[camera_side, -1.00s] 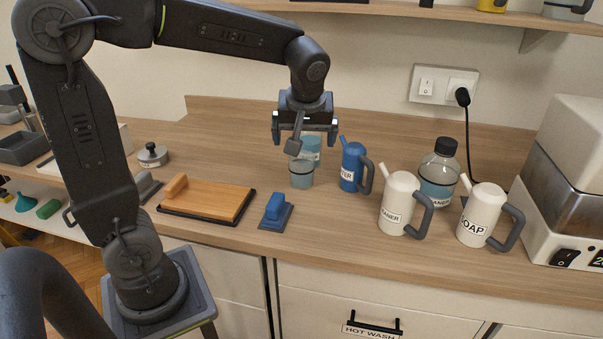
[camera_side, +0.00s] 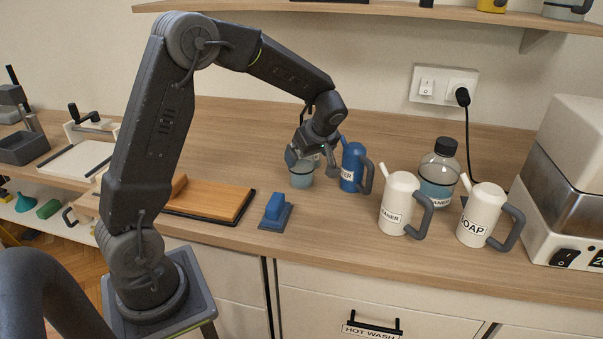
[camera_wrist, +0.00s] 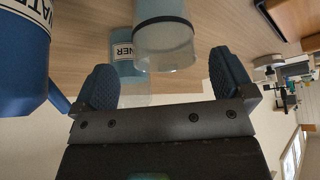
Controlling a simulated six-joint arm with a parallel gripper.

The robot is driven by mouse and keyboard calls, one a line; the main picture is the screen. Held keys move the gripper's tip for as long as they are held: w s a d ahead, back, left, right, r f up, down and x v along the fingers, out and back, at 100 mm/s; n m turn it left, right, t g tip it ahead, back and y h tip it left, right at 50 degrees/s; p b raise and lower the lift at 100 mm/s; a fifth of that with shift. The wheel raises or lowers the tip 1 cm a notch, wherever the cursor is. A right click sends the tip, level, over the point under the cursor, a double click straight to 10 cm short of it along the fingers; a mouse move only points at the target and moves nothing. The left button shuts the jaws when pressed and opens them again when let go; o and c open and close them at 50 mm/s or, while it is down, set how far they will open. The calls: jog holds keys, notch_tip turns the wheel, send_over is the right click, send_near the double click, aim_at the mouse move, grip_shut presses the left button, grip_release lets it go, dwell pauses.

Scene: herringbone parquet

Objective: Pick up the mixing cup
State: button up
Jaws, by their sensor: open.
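The mixing cup (camera_side: 301,178) is a clear cup with bluish contents and a dark band. It stands on the counter, left of a blue watering-can-like jug (camera_side: 352,168). My gripper (camera_side: 311,158) is open and tilted at the cup's upper part, hiding its rim in the side view. In the wrist view the cup (camera_wrist: 165,45) shows just beyond and between the two spread fingers of my gripper (camera_wrist: 165,82), with nothing clamped. Whether a finger touches it, I cannot tell.
A blue labelled container (camera_wrist: 124,68) is close by the cup in the wrist view. White jugs (camera_side: 399,205) and a capped bottle (camera_side: 438,175) stand to the right. A blue block tool (camera_side: 275,211) and wooden board (camera_side: 212,200) lie left, with bare counter behind.

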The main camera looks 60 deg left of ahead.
aim_at(303, 165)
jog(key=shift+s+d+x, duration=0.1)
jog(key=shift+x, duration=1.3)
jog(key=shift+s+d+x, duration=0.1)
jog(key=shift+d+x, duration=0.05)
jog(key=shift+x, duration=1.25)
jog(key=shift+f, duration=0.1)
jog(key=shift+c, duration=0.2)
jog(key=c, duration=1)
